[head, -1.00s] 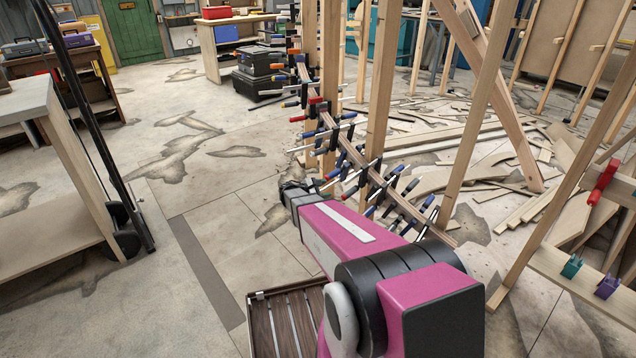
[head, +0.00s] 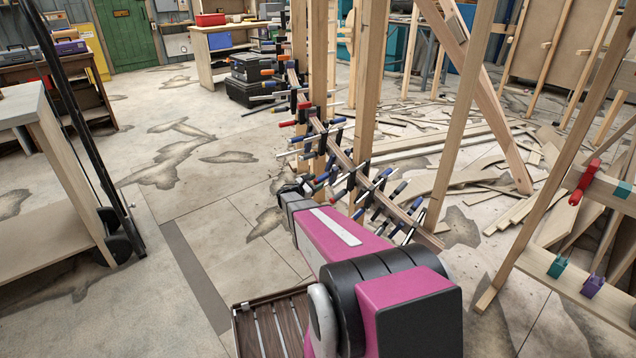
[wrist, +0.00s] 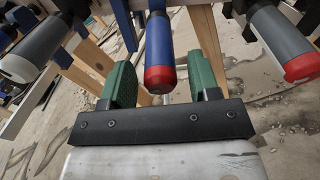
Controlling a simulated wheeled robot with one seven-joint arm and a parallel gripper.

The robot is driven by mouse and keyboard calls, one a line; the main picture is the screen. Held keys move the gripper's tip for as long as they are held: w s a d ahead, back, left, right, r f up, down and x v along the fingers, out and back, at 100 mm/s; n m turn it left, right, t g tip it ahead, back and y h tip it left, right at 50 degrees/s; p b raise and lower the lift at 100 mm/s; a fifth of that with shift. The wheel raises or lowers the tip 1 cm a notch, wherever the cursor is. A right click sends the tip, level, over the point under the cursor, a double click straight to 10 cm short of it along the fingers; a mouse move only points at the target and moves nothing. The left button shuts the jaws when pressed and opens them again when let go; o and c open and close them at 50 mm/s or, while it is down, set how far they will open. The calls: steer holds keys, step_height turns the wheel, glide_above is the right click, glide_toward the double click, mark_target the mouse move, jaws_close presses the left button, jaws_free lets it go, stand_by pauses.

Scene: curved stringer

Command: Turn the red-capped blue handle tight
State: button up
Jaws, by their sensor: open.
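The blue handle with a red cap (wrist: 159,55) hangs in the middle of the wrist view, its capped end toward me. My gripper (wrist: 162,75) is open, with one green-padded finger on each side of the handle. Small gaps seem to show between the handle and both fingers; contact cannot be told for sure. In the head view my gripper (head: 292,189) is at the row of clamps on the curved wooden stringer (head: 345,160), and the handle is too small there to single out.
A grey handle with a red cap (wrist: 285,45) is close on the right, and another grey handle (wrist: 38,48) is on the left. Upright wooden posts (head: 368,80) stand along the stringer. A slatted wooden crate (head: 275,325) lies below my arm. Floor to the left is open.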

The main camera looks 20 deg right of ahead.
steer(key=shift+x, duration=0.85)
steer(key=shift+c, duration=0.3)
steer(key=c, duration=0.9)
steer(key=shift+o, duration=0.2)
